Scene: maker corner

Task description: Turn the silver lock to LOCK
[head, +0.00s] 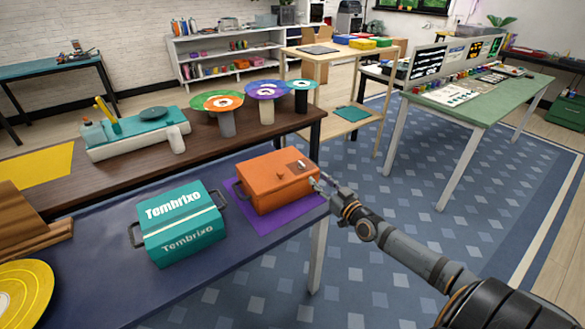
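An orange box (262,185) with a dark side handle sits on a purple mat (258,220) near the right end of the dark blue table. On its lid, toward the right, is a brown plate with a small silver piece (301,164), which looks like the lock. Its markings are too small to read, so I cannot tell its setting. My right gripper (318,181) is at the box's right end, just below and right of the silver piece. Its two fingers look apart, with nothing seen between them. I cannot tell whether it touches the box. My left gripper is out of view.
A teal "Tembrixo" box (181,222) stands left of the orange box. A brown table (140,163) behind holds spools and a teal-and-white device. A yellow disc (22,290) lies at the front left. Blue carpet (375,285) is open to the right.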

